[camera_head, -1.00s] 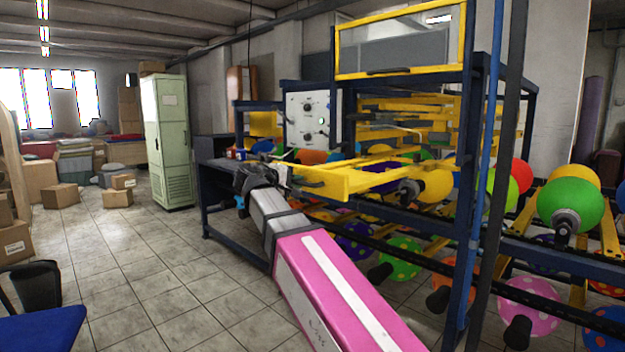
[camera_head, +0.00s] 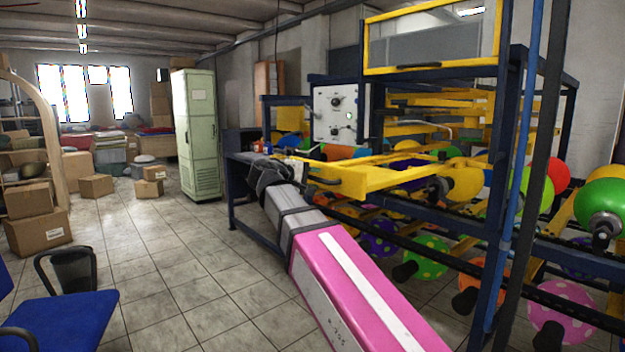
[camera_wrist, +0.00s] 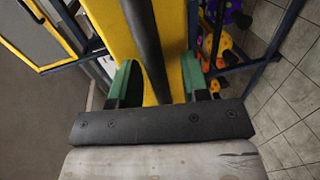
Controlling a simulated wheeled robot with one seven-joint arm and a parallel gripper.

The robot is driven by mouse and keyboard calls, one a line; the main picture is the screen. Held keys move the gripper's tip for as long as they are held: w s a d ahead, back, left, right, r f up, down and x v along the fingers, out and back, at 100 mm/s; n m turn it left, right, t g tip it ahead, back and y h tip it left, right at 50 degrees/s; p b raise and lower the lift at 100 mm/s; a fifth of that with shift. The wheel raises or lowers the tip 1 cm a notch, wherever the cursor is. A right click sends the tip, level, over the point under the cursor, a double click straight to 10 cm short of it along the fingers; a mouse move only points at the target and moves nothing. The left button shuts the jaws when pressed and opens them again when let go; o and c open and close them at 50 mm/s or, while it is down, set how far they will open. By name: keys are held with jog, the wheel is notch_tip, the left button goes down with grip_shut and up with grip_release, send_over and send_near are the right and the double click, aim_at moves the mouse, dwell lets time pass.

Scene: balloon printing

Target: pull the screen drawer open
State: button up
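The screen drawer (camera_head: 352,183) is a yellow frame sticking out of the rack toward the left in the head view. A dark bar handle (camera_head: 322,181) is on its front. In the wrist view the handle (camera_wrist: 146,45) runs as a dark bar in front of the yellow drawer face (camera_wrist: 108,28). My gripper (camera_wrist: 158,78) has green fingers that stand apart on either side of the bar. In the head view the fingertips are too small and dark to make out.
Above the drawer is a yellow-framed window panel (camera_head: 432,42) in the blue rack (camera_head: 512,150). Balloons (camera_head: 603,207) hang on the line at right. A green cabinet (camera_head: 197,135) stands behind. A blue chair (camera_head: 65,318) is at lower left. The tiled floor (camera_head: 180,270) between is clear.

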jog(key=v, duration=1)
jog(key=shift+s+a, duration=0.2)
jog(key=shift+a, duration=0.15)
jog(key=shift+r, duration=0.1)
jog(key=w+d+f+g+y, duration=0.15)
jog(key=d+f, duration=0.25)
jog(key=f, duration=0.5)
jog(key=w+d+f+g+y, duration=0.1)
jog(key=d+f+g+y, duration=0.1)
jog(key=d+f, duration=0.5)
jog(key=w+d+f+g+y, duration=0.1)
jog(key=w+d+f, duration=0.1)
jog(key=f, duration=0.9)
jog(key=s+d+f+m+g+y, duration=0.1)
jog(key=s+d+f+m+y, duration=0.1)
jog(key=f, duration=0.7)
jog(key=s+d+f+m+g+y, duration=0.2)
jog(key=s+d+f, duration=0.3)
jog(key=f, duration=0.4)
jog(key=s+d+f+m+g+y, duration=0.2)
jog(key=s+d+f+m+y, duration=0.1)
jog(key=f, duration=0.6)
jog(key=shift+s+d+m+y, duration=0.3)
jog(key=shift+s+d+y, duration=0.15)
jog(key=shift+d, duration=0.75)
